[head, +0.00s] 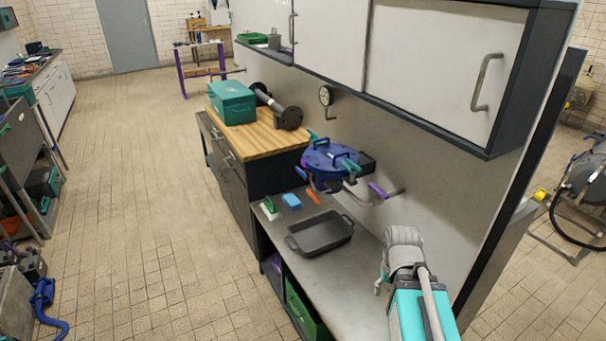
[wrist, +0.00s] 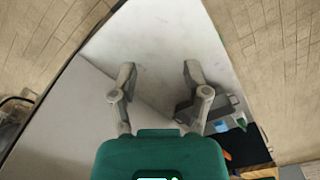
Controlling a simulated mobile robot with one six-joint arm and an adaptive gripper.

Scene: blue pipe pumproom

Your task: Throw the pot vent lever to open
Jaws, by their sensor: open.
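The blue pot (head: 330,156) is mounted by the wall above the steel bench, with a dark blue handle on its lid. Small teal levers show on it, one at its right (head: 351,166) and one at its back left (head: 312,134). A purple handle (head: 378,190) sticks out on a pipe to its right. I cannot tell which of these is the vent lever. My gripper (wrist: 158,75) is open and empty in the wrist view, its two grey fingers apart over the pale bench top. The pot does not show clearly there. In the head view my arm is nearer the camera than the pot, with a gap between.
A black tray (head: 321,236), a blue sponge (head: 292,201) and an orange item (head: 313,196) lie on the steel bench (head: 350,275). A teal box (head: 232,102) stands on the wooden counter.

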